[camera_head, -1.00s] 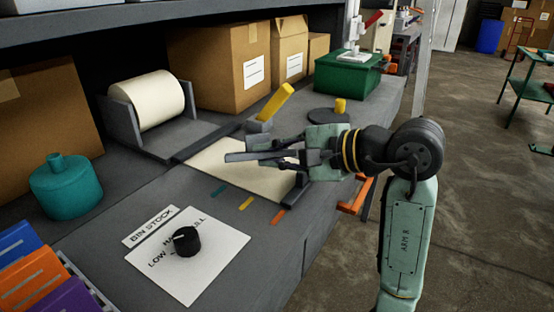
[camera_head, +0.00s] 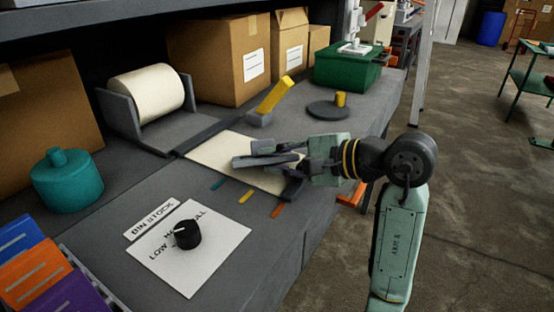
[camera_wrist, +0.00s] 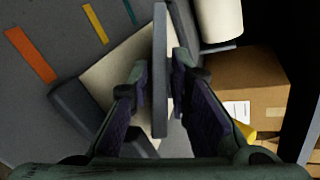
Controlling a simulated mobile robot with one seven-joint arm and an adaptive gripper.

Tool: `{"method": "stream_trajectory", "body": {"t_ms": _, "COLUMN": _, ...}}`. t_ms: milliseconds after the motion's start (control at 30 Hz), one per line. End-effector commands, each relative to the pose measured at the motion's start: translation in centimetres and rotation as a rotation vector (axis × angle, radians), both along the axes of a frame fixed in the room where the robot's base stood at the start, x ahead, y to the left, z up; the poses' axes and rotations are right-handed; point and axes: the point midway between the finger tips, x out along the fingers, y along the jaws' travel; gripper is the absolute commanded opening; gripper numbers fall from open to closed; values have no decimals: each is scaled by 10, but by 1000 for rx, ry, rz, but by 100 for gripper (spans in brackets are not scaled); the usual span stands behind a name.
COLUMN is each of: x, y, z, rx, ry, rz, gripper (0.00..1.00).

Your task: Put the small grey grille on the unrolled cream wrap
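The small grey grille (camera_head: 262,160) is a thin flat dark-grey piece held edge-on between the fingers of my gripper (camera_head: 275,157). In the wrist view the grille (camera_wrist: 160,80) stands as a narrow bar between the two fingers (camera_wrist: 158,90). The unrolled cream wrap (camera_head: 222,153) lies flat on the bench, running out from the cream roll (camera_head: 160,92) in its grey holder. The grille is over the wrap's near right part. I cannot tell whether its lower edge touches the wrap. My gripper and the grille hide part of the wrap.
A dark bar (camera_head: 292,189) edges the wrap at right. A yellow-handled block (camera_head: 270,100) and a round dark plate with a yellow knob (camera_head: 330,109) stand behind. Cardboard boxes (camera_head: 215,65) line the back. A black dial (camera_head: 187,234) sits on a white card in front.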

Motion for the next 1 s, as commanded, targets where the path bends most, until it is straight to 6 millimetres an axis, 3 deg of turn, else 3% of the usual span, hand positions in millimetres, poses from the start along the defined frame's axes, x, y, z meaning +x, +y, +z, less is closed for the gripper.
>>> {"method": "stream_trajectory", "body": {"t_ms": 167, "x": 0, "y": 0, "z": 0, "rx": 0, "ry": 0, "rz": 0, "gripper": 31}}
{"method": "stream_trajectory", "body": {"t_ms": 667, "x": 0, "y": 0, "z": 5, "rx": 3, "ry": 3, "rz": 0, "gripper": 31}}
{"method": "stream_trajectory", "body": {"t_ms": 867, "x": -17, "y": -37, "z": 5, "rx": -2, "ry": -4, "rz": -6, "gripper": 31}}
{"method": "stream_trajectory", "body": {"t_ms": 1000, "x": -29, "y": -61, "z": 16, "rx": -1, "ry": -2, "rz": -5, "gripper": 31}}
